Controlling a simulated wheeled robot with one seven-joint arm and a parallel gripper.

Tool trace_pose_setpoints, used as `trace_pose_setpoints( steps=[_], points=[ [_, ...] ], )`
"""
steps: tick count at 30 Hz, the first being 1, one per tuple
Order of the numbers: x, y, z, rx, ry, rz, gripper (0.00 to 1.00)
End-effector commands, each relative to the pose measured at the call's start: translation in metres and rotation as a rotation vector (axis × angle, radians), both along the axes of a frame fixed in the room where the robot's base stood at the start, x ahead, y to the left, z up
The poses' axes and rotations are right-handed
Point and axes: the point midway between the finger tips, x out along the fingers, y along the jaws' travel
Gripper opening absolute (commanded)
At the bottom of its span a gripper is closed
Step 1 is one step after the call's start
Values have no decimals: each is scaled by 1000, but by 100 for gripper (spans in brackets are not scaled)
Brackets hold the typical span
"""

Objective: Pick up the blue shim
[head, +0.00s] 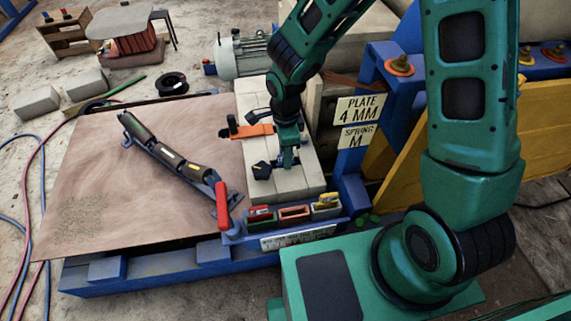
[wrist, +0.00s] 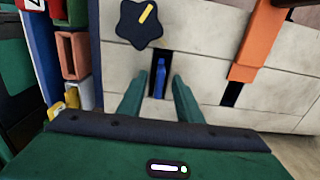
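The blue shim (wrist: 160,80) stands in a narrow dark slot in the pale block, seen in the wrist view. My gripper (wrist: 158,76) is open, with one green finger on each side of the slot. The shim shows between the fingertips, with a visible gap to each finger. In the head view my gripper (head: 289,163) points down at the top of the pale block (head: 295,184). I cannot make out the shim clearly there.
A dark star knob (wrist: 139,23) with a yellow mark is close to the left finger. An orange bar (wrist: 262,42) crosses the block to the right. Small coloured bins (head: 294,212) line the front edge. Signs (head: 359,108) read "PLATE 4 MM" and "SPRING M".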

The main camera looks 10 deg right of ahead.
Motion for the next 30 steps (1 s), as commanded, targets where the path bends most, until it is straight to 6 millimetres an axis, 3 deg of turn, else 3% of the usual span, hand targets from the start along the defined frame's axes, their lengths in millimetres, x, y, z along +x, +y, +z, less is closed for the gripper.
trace_pose_setpoints(
  steps=[9,13,14,30],
  points=[
    [0,0,-5,1,-1,0,32],
    [0,0,-5,1,-1,0,3],
    [0,0,-5,1,-1,0,0],
    [0,-1,-5,1,-1,-1,0]
  ],
)
